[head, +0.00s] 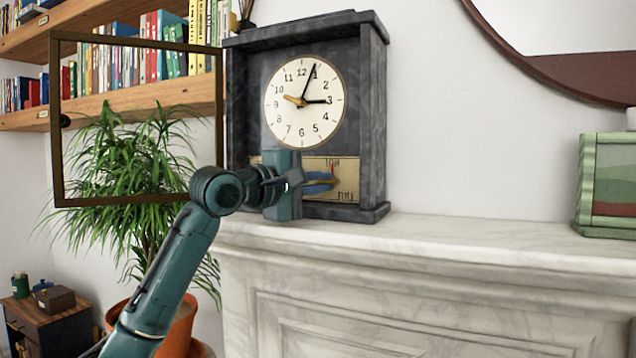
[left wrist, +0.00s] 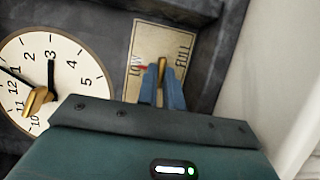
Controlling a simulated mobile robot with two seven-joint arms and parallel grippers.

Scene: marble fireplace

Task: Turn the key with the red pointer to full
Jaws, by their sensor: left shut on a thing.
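A dark marble clock (head: 369,110) stands on the mantel with its white dial (head: 305,125) facing me. Below the dial is a brass plate (head: 347,165) marked LOW at the top and FULL at the bottom. The red pointer (head: 333,171) is beside LOW; it also shows by LOW in the left wrist view (left wrist: 140,67). My left gripper (head: 324,182) reaches across the plate from the left. In the left wrist view its blue fingers (left wrist: 161,88) are shut on the brass key (left wrist: 161,68), whose tip shows between them. The fingers hide part of the key and plate.
The clock's framed glass door (head: 137,203) stands open to the left, close to my left arm. A plant (head: 130,160) and bookshelves (head: 150,95) are behind it. A green box (head: 606,180) is at the far right. The marble mantel (head: 470,232) between is clear.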

